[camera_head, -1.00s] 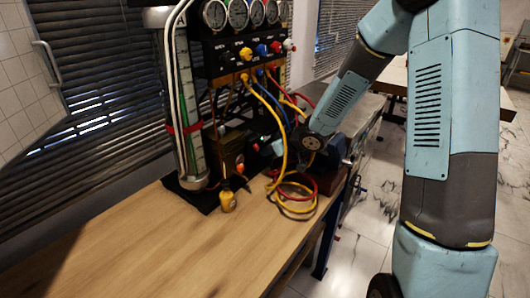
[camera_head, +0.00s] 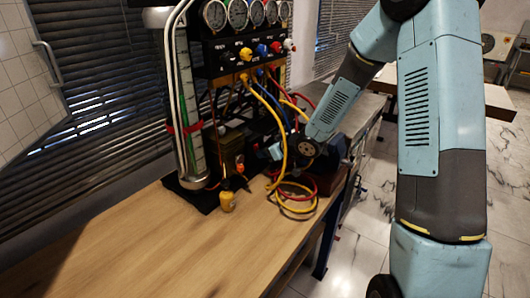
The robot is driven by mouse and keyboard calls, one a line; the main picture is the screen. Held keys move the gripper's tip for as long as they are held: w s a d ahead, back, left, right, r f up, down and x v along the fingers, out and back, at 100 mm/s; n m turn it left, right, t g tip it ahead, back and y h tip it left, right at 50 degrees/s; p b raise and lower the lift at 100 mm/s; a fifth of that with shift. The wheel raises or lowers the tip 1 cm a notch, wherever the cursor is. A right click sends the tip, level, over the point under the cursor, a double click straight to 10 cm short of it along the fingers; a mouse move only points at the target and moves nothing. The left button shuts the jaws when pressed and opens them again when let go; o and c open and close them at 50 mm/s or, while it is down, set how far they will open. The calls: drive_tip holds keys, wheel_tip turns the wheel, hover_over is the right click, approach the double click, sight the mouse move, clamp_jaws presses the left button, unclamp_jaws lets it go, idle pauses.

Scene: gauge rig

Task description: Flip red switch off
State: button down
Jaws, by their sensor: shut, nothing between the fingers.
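The gauge rig (camera_head: 240,68) stands at the back of the wooden bench. A small red-orange part (camera_head: 240,168) shows low on the rig's front; I cannot tell for certain whether it is the red switch or how it is set. My gripper (camera_head: 271,152) is beside the rig's lower part, right of the red-orange part and apart from it in the picture. It is shut and holds nothing. The yellow hose and my own wrist partly hide it, and its fingertips are too small to make out.
Yellow, blue and red hoses (camera_head: 284,150) hang in front of the rig, close to my wrist, and coil on the bench. A small yellow bottle (camera_head: 228,201) stands in front of the rig. The wooden bench top (camera_head: 150,245) is clear at the front left.

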drive_tip(key=shift+w+a+r, duration=0.1)
drive_tip(key=shift+a+r, duration=0.1)
drive_tip(key=shift+r, duration=0.75)
drive_tip(key=shift+d+r, duration=0.1)
drive_tip(key=shift+d, duration=0.05)
